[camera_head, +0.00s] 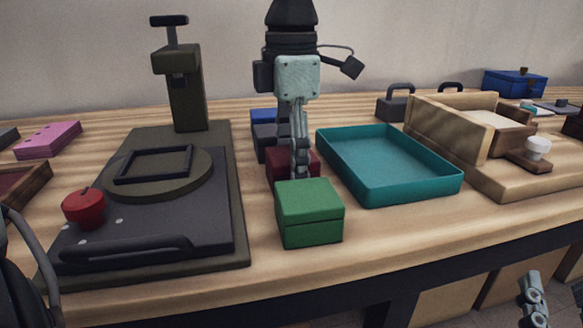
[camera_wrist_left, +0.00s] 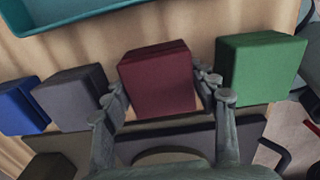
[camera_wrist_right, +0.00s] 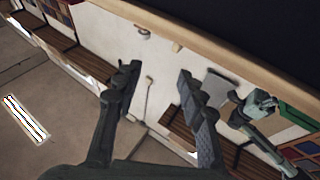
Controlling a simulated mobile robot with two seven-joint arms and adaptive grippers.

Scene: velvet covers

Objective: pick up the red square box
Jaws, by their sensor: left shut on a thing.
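The red square box (camera_wrist_left: 158,80) sits in a row of boxes, between the green box (camera_wrist_left: 260,66) and the dark grey box (camera_wrist_left: 74,98) in the left wrist view. In the head view the red box (camera_head: 279,165) is partly hidden by my left gripper (camera_head: 300,172) and the green box (camera_head: 310,212) in front. My left gripper reaches down from above and is shut on the red box, one finger on each side. My right gripper (camera_wrist_right: 158,78) is open and empty, away from the table; its fingers also show at lower right in the head view (camera_head: 533,296).
A teal tray (camera_head: 440,190) stands right of the row. A dark press (camera_head: 232,225) with a red knob (camera_head: 85,207) stands left. A blue box (camera_wrist_left: 18,106) ends the row. A wooden fixture (camera_head: 500,182) is at the right. Bare table lies in front of the green box.

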